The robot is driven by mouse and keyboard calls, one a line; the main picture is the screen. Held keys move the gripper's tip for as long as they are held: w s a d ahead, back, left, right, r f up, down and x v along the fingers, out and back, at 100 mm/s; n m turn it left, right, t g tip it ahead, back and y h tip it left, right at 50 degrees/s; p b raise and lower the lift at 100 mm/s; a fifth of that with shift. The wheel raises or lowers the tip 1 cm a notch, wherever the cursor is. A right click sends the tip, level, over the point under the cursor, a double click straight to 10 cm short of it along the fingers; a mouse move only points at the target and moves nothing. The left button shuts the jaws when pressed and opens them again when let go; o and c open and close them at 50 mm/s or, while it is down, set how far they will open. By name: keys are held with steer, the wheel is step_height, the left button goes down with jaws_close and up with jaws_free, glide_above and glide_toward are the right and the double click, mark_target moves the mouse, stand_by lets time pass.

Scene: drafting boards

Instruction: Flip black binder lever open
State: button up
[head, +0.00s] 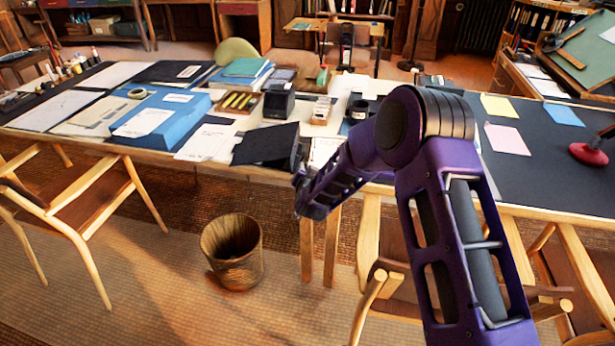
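A flat black panel (265,144), which looks like a binder or its cover, lies tilted at the front edge of the long table. No lever can be made out on it. My gripper (299,164) is at the right end of this panel, at the table's front edge. Its fingers are too small and dark to show whether they are open or shut, or whether they touch the panel. Another black binder or folder with a white label (175,73) lies flat at the back left of the table.
A blue box file (165,112), a tray of yellow items (239,101) and a black box (279,100) stand near the panel. Papers lie around them. Below are a wicker basket (232,250) and wooden chairs (80,205). Floor left of the basket is clear.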

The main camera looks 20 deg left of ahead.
steer(key=v, duration=0.6)
steer(key=shift+s, duration=0.15)
steer(key=shift+d, duration=0.1)
